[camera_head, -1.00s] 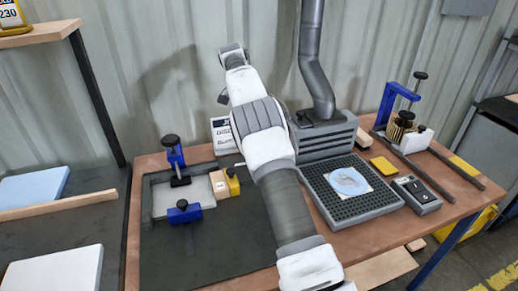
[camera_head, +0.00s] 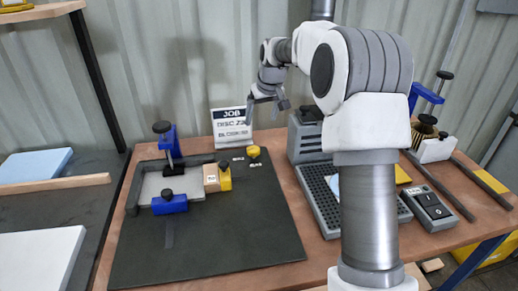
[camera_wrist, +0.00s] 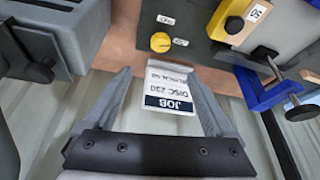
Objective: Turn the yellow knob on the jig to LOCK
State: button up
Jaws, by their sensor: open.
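The yellow knob (camera_head: 253,151) sits at the back right corner of the jig's dark board (camera_head: 215,245). In the wrist view the round knob (camera_wrist: 160,42) shows near the top, with a small white label (camera_wrist: 164,19) above it and another (camera_wrist: 180,42) to its right. I cannot read either label or tell which way the knob points. My gripper (camera_head: 266,108) is open and empty, above and behind the knob, apart from it. In the wrist view my gripper's fingers (camera_wrist: 159,74) are spread, with the knob beyond the gap between their tips.
A job sign (camera_head: 232,127) stands close behind the knob and shows between my fingers. The jig holds blue clamps (camera_head: 170,203), a pale block (camera_head: 211,178) and a yellow block (camera_head: 224,176). A grey machine (camera_head: 303,137) stands right of the knob. The board's front is clear.

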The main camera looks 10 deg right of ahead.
aim_at(254, 149)
jog(key=x, duration=1.7)
jog(key=shift+f+b, duration=0.15)
jog(key=shift+b, duration=0.25)
